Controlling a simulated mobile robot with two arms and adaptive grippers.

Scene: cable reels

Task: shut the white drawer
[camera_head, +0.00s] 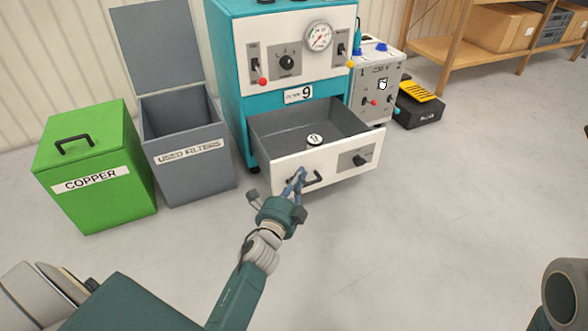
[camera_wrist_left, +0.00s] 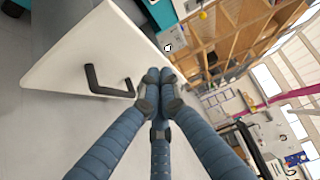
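The white drawer (camera_head: 290,177) stands pulled out from the bottom of the teal cabinet in the head view, its grey inside showing. Its white front has a dark handle (camera_head: 313,181) and a small grey knob panel. My left gripper (camera_head: 300,175) is in front of the drawer front, near the handle. In the left wrist view, the fingertips (camera_wrist_left: 158,80) are together with nothing visible between them. The handle (camera_wrist_left: 105,85) is to their left, against the drawer front (camera_wrist_left: 95,50). I cannot tell whether the fingertips touch the front. My right gripper is not in view.
A small round item (camera_head: 314,139) lies inside the drawer. The teal cabinet (camera_head: 236,60) stands behind. A grey bin (camera_head: 195,175) and green box (camera_head: 110,205) are on the left, a grey-white unit (camera_head: 372,98) on the right. The floor in front is clear.

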